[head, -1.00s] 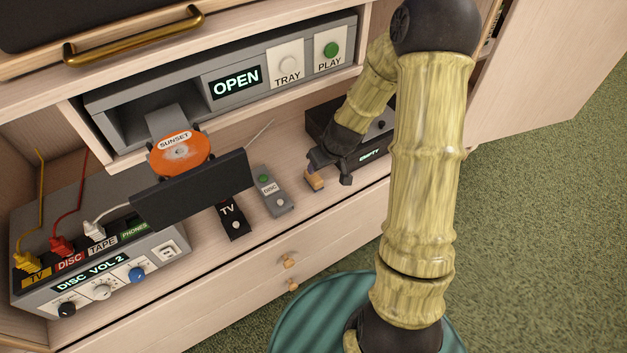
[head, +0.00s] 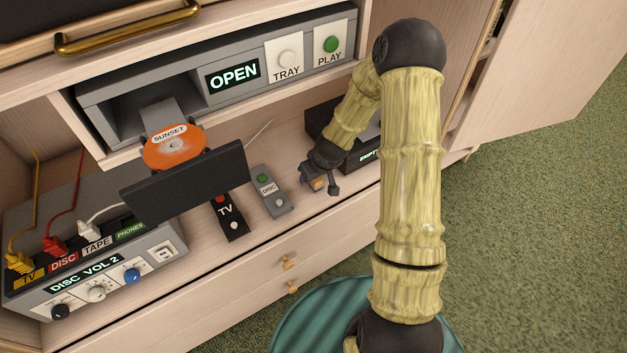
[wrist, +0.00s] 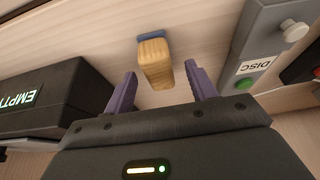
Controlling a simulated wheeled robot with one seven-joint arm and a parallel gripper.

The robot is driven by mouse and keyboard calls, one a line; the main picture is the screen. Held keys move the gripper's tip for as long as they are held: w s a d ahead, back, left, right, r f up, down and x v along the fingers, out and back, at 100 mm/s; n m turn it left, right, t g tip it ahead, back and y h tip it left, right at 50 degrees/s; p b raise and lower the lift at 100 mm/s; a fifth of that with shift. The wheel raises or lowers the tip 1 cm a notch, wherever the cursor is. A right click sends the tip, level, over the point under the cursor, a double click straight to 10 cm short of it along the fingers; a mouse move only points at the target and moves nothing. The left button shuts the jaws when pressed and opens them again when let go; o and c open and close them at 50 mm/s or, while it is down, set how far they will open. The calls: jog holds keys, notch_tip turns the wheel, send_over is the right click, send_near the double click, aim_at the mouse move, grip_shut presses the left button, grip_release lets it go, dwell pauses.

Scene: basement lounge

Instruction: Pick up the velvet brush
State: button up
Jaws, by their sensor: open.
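The velvet brush (wrist: 154,62), a small wooden block with a blue pad along one edge, lies on the pale wooden shelf. In the wrist view it is just ahead of and between the two purple fingertips of my gripper (wrist: 160,72), with the near end of its wood reaching between them. The fingers are open, with a gap on each side of the brush. In the head view my gripper (head: 320,182) is low over the shelf, and the brush (head: 318,184) shows only partly, beside the fingers.
A grey DISC remote (head: 270,190) and a black TV remote (head: 229,215) lie left of the brush. A black box marked EMPTY (wrist: 45,95) stands close on the other side. An orange disc (head: 175,147) sits on the open player's tray, and a dark panel (head: 185,185) stands in front.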

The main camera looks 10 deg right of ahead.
jog(key=shift+x, duration=1.05)
jog(key=c, duration=1.1)
jog(key=shift+o, duration=0.2)
jog(key=shift+r, duration=0.1)
